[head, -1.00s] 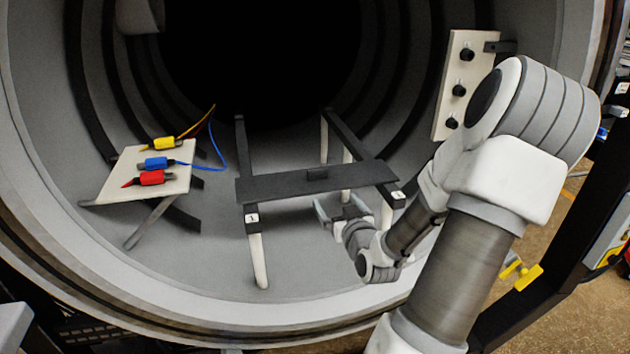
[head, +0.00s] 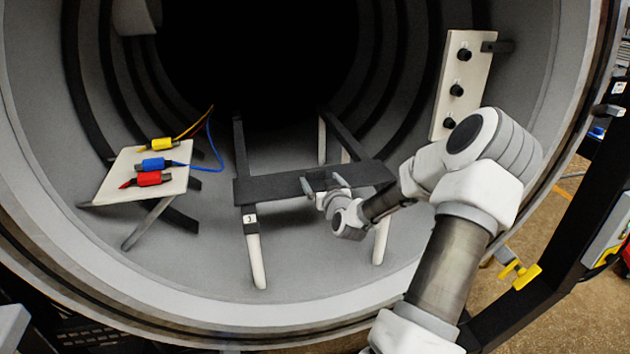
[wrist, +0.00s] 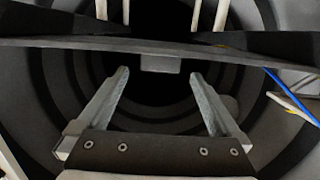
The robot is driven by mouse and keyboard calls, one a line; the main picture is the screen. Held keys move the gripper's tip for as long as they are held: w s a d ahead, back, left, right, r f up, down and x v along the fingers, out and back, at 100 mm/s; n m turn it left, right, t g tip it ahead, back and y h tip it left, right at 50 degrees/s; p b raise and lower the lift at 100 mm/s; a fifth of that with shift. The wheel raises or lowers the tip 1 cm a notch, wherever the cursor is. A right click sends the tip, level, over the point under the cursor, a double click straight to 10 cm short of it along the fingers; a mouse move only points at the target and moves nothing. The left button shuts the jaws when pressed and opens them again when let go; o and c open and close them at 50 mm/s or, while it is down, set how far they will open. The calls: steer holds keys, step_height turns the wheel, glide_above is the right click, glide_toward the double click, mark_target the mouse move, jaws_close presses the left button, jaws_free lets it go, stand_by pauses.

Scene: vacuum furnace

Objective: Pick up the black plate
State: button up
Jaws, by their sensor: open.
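The black plate (head: 268,187) lies flat across two dark rails inside the furnace chamber. It crosses the upper part of the wrist view as a long edge-on strip (wrist: 70,42). A small block handle (wrist: 161,63) sits at its middle and lies between the lines of my two fingers in that view. My gripper (head: 324,184) is open and empty at the plate's middle, at its near side. In the wrist view the open fingers (wrist: 160,76) point towards the plate. In the head view my gripper largely hides the handle. I cannot tell whether the fingers touch it.
A pale tilted board (head: 116,180) on the left carries yellow, blue and red connectors (head: 155,163), with cables running behind. A pale panel with black knobs (head: 461,85) stands at the right wall. The rails' pale legs (head: 255,255) stand below the plate.

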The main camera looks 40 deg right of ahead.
mark_target(316, 172)
steer(key=shift+x, duration=1.95)
steer(key=shift+c, duration=0.3)
jaws_close()
steer(key=shift+r, duration=0.25)
